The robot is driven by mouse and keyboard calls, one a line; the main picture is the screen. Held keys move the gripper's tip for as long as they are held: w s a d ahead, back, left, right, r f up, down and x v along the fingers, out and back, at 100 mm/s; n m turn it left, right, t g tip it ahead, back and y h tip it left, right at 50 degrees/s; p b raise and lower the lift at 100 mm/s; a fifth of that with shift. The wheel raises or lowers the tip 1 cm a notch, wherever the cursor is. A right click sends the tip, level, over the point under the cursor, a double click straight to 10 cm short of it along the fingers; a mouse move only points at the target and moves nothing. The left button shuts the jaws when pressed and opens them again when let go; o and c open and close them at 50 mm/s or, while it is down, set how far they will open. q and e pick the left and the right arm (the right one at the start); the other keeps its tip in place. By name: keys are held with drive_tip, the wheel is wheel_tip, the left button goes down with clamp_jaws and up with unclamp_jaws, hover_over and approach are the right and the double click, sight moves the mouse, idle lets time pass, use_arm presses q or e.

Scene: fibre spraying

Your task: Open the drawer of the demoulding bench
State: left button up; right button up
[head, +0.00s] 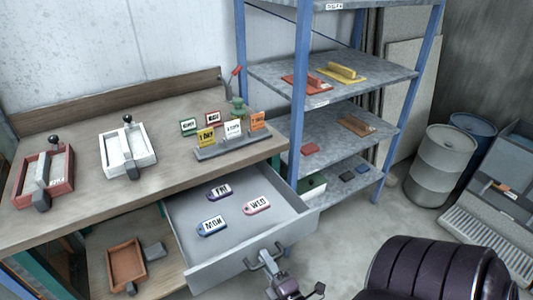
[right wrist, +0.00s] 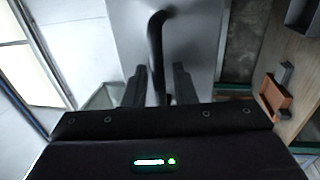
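The grey drawer (head: 300,210) of the wooden demoulding bench (head: 90,205) is pulled well out. Inside lie three tags: a purple FRI tag (head: 219,191), a blue MON tag (head: 212,226) and a pink WED tag (head: 257,206). A bar handle (head: 252,265) stands out from the drawer front. My right gripper (head: 270,268) is at the handle. In the right wrist view the dark handle bar (right wrist: 157,45) runs between the two fingers of the gripper (right wrist: 159,80), which look closed around it; actual contact is hard to see. My left gripper is not in view.
On the bench top are a red mould (head: 62,165), a white mould (head: 143,150) and a rack of day cards (head: 240,145). A brown mould (head: 126,262) lies on the shelf below. A blue-framed shelf unit (head: 298,90) and drums (head: 440,165) stand to the right.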

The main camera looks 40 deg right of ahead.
drive_tip(key=shift+b+v, duration=0.65)
drive_tip(key=shift+v, duration=3.25)
drive_tip(key=shift+f, duration=0.1)
